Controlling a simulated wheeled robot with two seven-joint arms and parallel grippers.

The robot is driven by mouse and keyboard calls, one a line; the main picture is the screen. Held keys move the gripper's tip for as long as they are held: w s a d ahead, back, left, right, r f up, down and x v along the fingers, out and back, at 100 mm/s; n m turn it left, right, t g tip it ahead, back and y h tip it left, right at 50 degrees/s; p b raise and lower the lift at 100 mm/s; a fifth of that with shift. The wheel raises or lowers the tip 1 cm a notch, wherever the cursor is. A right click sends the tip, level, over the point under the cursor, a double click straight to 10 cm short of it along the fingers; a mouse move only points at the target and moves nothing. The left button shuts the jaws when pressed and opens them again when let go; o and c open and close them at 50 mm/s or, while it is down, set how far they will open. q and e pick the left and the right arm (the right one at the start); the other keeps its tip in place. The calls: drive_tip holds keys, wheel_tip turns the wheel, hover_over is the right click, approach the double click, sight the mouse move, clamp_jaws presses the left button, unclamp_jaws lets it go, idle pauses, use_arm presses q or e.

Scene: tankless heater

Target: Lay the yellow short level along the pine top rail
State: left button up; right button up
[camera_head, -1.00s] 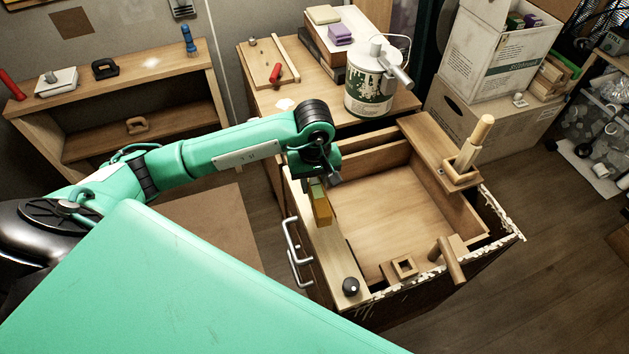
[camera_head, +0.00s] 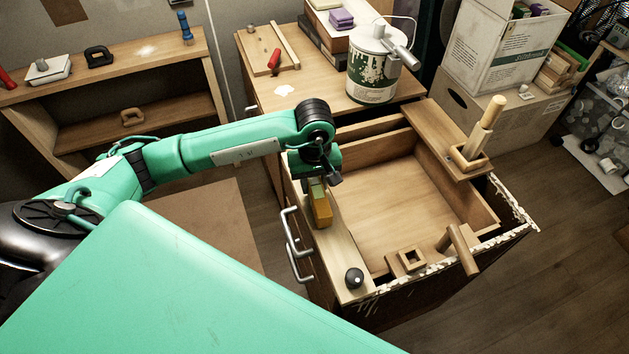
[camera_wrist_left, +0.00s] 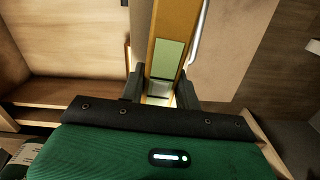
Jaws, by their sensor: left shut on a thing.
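The yellow short level (camera_head: 320,208) is a small yellow bar with a pale green patch. My left gripper (camera_head: 317,182) is shut on it, above the front strip of the drawer unit. In the left wrist view the level (camera_wrist_left: 176,22) runs away from between the fingers (camera_wrist_left: 160,88). The pine top rail (camera_head: 343,252) is the pale wooden strip along the unit's handle side. The level lies over its far half, roughly along it; I cannot tell whether they touch. My right gripper is not in view.
A black knob (camera_head: 354,278) stands on the rail's near end. Metal handles (camera_head: 292,238) stick out on the left side. The open box (camera_head: 400,205) beside the rail is empty, with wooden fittings on its edges. A paint-splashed can (camera_head: 372,75) stands on the bench behind.

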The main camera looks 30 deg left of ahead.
sight(314, 181)
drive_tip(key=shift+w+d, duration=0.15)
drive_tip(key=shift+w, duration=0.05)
use_arm(q)
drive_tip(key=shift+f+b, duration=0.4)
drive_tip(key=shift+b, duration=0.05)
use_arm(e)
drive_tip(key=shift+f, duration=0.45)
use_arm(q)
drive_tip(key=o, duration=1.3)
drive_tip(key=shift+c, duration=0.2)
wheel_tip(314, 181, up, 14)
drive_tip(key=b, duration=0.2)
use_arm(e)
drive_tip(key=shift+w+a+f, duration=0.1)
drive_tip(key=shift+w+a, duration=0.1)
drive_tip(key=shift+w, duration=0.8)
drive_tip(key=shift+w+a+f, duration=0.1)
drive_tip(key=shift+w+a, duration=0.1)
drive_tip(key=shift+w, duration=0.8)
